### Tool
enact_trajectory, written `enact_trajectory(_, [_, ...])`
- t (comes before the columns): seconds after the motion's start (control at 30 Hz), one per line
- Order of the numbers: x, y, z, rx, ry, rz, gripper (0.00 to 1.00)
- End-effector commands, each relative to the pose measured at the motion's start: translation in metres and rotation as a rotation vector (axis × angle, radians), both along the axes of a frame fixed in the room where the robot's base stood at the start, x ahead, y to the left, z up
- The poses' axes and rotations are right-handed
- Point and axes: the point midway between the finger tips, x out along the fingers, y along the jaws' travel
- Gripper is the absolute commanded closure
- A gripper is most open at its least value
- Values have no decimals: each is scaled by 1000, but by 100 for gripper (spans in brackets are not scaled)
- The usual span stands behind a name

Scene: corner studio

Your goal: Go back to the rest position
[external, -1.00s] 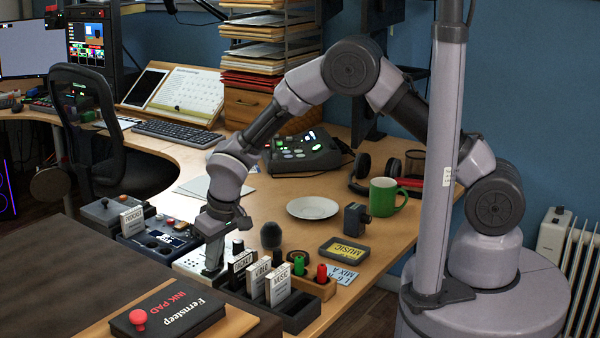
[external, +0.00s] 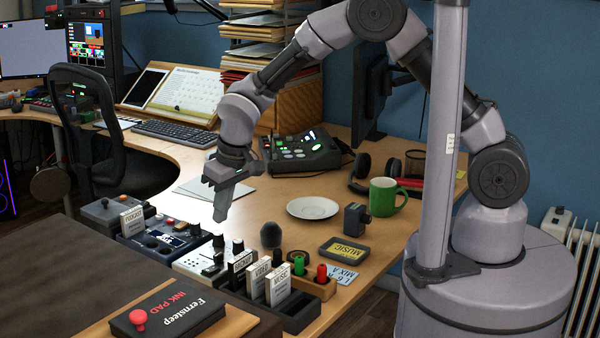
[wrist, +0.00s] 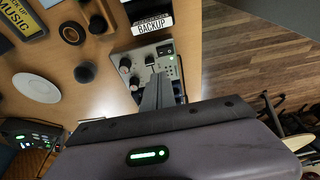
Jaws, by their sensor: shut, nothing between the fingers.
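My gripper (external: 220,207) hangs above the desk, pointing down, with its fingers closed together and nothing held. In the external view it is over the area just behind the white mixer (external: 198,264), clear of it. In the wrist view my closed fingers (wrist: 158,92) show in front of the mixer's knobs and panel (wrist: 150,60). My arm is raised and bent, its elbow near the top edge of the external view.
Label stamps stand in a black rack (external: 300,314) at the desk's front. Near them are a dark round knob (external: 271,235), a white plate (external: 313,208), a green mug (external: 384,197) and a MUSIC box (external: 344,251). A control panel (external: 300,152) sits farther back.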

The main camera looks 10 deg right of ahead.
Motion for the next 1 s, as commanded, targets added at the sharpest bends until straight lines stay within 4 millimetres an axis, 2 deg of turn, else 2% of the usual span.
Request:
enact_trajectory(0.03, [0,-2,9,1,-1,-1,100])
enact_trajectory(0.17, [-1,-6,19,1,-1,1,100])
enact_trajectory(0.67, [-1,-8,20,1,-1,-1,100])
enact_trajectory(0.73, [7,-17,29,7,0,-25,100])
enact_trajectory(0.77, [15,-26,38,14,0,-50,100])
enact_trajectory(0.87, [49,-87,85,54,4,-192,100])
enact_trajectory(0.93, [69,-151,124,93,8,-328,100])
enact_trajectory(0.97, [73,-180,139,112,8,-389,100])
enact_trajectory(1.0, [74,-219,157,136,8,-471,100])
